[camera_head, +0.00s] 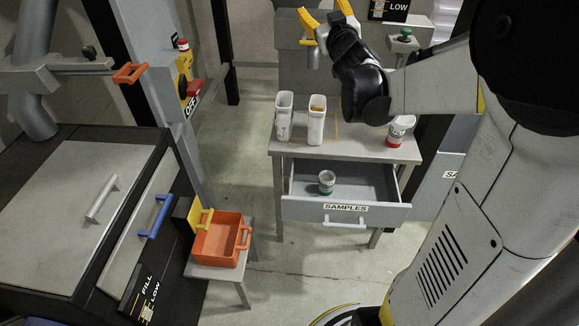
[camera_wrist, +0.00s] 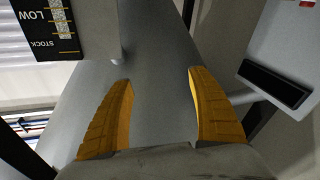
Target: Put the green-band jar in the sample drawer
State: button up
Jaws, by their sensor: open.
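The green-band jar (camera_head: 326,182) stands upright inside the open sample drawer (camera_head: 296,207), left of its middle. The drawer is labelled SAMPLES and is pulled out from the small grey table. My gripper (camera_head: 326,17) is raised above and behind the table, well apart from the jar and the drawer. Its yellow fingers are spread with nothing between them. In the wrist view, my gripper (camera_wrist: 161,95) is also open and empty, facing a plain grey surface. The jar is not seen in the wrist view.
A red-band jar (camera_head: 396,131) and two white open containers (camera_head: 284,116) (camera_head: 316,120) stand on the table (camera_head: 350,145). An orange bin (camera_head: 220,240) sits on a stool at left. A grey cabinet with a blue handle (camera_head: 155,216) is at far left.

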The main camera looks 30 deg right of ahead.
jog(key=s+a+f+g+y, duration=0.1)
jog(key=s+a+f+g, duration=0.3)
jog(key=s+a+f, duration=0.3)
jog(key=s+a+f+g+y, duration=0.2)
jog(key=s+a+f+g, duration=0.2)
jog(key=s, duration=0.9)
jog(key=s+a+f+g+y, duration=0.2)
jog(key=s+a+f+g, duration=0.1)
jog(key=s+a+f, duration=0.7)
jog(key=a, duration=0.3)
jog(key=shift+g, duration=0.4)
jog(key=shift+d, duration=0.1)
